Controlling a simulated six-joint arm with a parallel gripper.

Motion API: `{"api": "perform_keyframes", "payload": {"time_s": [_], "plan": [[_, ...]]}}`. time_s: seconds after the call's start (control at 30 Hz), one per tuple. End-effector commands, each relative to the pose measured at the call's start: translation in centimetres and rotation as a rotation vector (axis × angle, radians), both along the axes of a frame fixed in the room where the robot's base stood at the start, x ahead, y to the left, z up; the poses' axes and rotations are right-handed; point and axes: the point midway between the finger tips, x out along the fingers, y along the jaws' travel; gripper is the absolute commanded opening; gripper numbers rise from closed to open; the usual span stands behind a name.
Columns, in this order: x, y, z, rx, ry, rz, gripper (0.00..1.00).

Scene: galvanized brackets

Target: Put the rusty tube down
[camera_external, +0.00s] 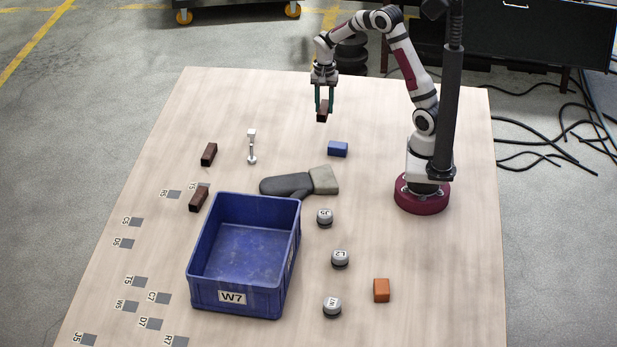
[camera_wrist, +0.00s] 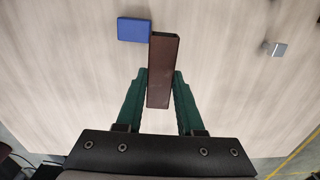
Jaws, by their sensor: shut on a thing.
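A rusty brown tube (camera_external: 322,116) hangs between the green fingers of my gripper (camera_external: 324,98), above the far part of the table. In the wrist view my gripper (camera_wrist: 160,92) is shut on the rusty tube (camera_wrist: 163,75), with a finger on each long side. The tube's hollow end points away from the wrist. Two more rusty tubes lie on the table at the left: one further back (camera_external: 209,154) and one nearer (camera_external: 199,198), beside the blue bin.
A blue bin (camera_external: 295,245) labelled W7 stands front centre. The table's back left (camera_external: 215,100) is clear.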

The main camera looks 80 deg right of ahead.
Motion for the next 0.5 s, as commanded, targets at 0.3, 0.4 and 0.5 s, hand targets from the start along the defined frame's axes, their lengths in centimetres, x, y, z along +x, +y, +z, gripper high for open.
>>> {"api": "perform_keyframes", "payload": {"time_s": [0.3,0.4,0.5], "plan": [[1.2,1.0,5.0,-0.001,-0.001,0.007,0.0],[2.7,2.4,5.0,-0.001,-0.001,0.011,0.0],[4.4,4.1,5.0,-0.002,0.0,0.015,0.0]]}}
